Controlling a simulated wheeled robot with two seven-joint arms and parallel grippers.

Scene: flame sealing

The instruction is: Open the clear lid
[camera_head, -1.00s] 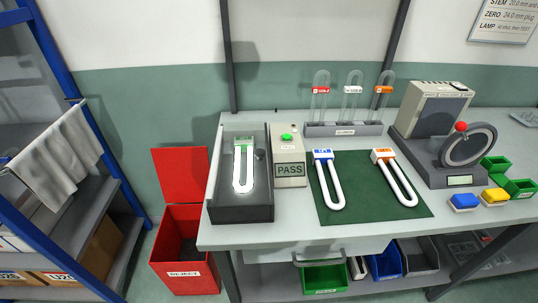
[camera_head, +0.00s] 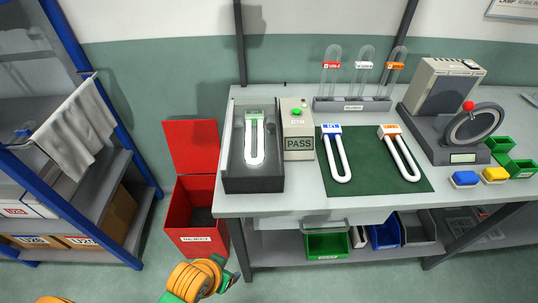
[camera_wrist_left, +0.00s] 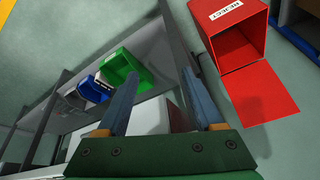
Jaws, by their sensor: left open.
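A dark grey open-topped-looking box (camera_head: 236,178) stands at the left end of the table. A glowing U-shaped lamp (camera_head: 255,145) with a green cap lies in it. I cannot make out a clear lid over the box for certain. My left gripper (camera_head: 232,280) is low in front of the table, below and apart from the box, beside the red reject bin. In the left wrist view my left gripper (camera_wrist_left: 162,92) is open, with nothing between its fingers. My right gripper is not in view.
A tester reading PASS (camera_head: 298,143) stands right of the box. A green mat (camera_head: 372,183) holds two U-lamps. The red reject bin (camera_head: 202,243) stands open on the floor, also in the left wrist view (camera_wrist_left: 237,45). A blue-framed shelf (camera_head: 95,215) is at left.

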